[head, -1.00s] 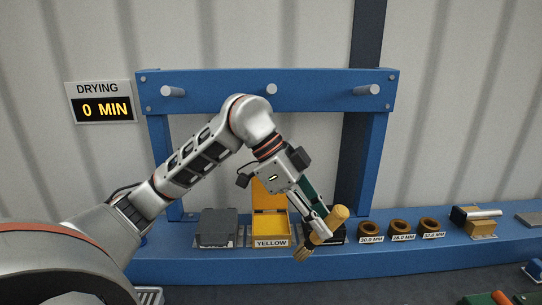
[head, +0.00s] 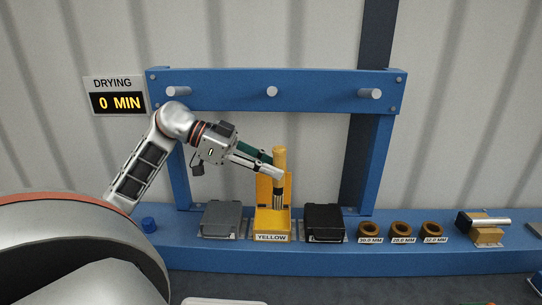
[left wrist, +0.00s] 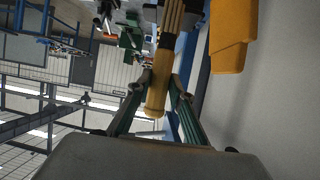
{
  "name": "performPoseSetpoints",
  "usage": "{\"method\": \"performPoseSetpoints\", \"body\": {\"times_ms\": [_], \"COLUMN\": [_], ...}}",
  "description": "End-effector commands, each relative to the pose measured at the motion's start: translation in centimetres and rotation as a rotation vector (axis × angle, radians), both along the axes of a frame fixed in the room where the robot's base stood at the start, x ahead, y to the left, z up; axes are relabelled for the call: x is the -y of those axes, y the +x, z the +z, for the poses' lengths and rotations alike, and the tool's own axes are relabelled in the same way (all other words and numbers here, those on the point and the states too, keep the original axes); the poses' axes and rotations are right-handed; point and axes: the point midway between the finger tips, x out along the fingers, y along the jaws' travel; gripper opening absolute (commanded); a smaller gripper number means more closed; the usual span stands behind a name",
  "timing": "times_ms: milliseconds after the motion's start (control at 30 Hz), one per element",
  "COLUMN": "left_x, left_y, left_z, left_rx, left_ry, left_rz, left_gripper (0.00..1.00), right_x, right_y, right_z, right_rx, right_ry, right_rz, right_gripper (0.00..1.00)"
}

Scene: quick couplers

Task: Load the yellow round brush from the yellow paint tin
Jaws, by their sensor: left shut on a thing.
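The yellow round brush (head: 279,158) stands upright, handle up and dark bristles down, over the yellow paint tin (head: 271,238). The tin's lid (head: 262,188) stands open behind the brush. The bristle end is at the mouth of the tin; I cannot tell whether it touches paint. My left gripper (head: 275,173) comes in from the left and is shut on the brush. The left wrist view shows the brush handle (left wrist: 157,95) between the fingers, with a yellow-orange part (left wrist: 232,38), seemingly the tin's lid, to the right. My right gripper is not in view.
A grey closed tin (head: 221,219) stands left of the yellow one, and a black closed tin (head: 324,222) stands right. Several brown rings (head: 402,230) sit farther right on the blue bench (head: 340,262). A blue frame with pegs (head: 320,90) rises behind. The drying sign (head: 116,102) reads 0 MIN.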

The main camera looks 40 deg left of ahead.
Motion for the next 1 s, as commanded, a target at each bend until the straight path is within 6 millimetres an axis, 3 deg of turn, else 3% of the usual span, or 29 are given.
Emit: {"method": "performPoseSetpoints", "body": {"times_ms": [200, 400, 633, 1000], "left_x": [-1.6, -1.9, -2.0, -1.9], "left_y": [0.2, 0.4, 0.5, 0.4], "left_z": [1.0, 1.4, 1.4, -0.9], "left_rx": [0.019, 0.024, 0.026, 0.023], "left_ry": [-0.021, -0.022, -0.019, -0.021], "left_rz": [0.040, 0.048, 0.051, 0.049], "left_gripper": [0.00, 0.00, 0.00, 0.00], "right_x": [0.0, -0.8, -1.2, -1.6], "right_y": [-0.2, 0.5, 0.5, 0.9], "right_z": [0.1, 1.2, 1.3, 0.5], "right_rx": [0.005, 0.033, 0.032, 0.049], "right_ry": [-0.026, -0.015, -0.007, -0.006], "right_rz": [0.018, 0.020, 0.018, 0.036], "right_gripper": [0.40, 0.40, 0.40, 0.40]}}
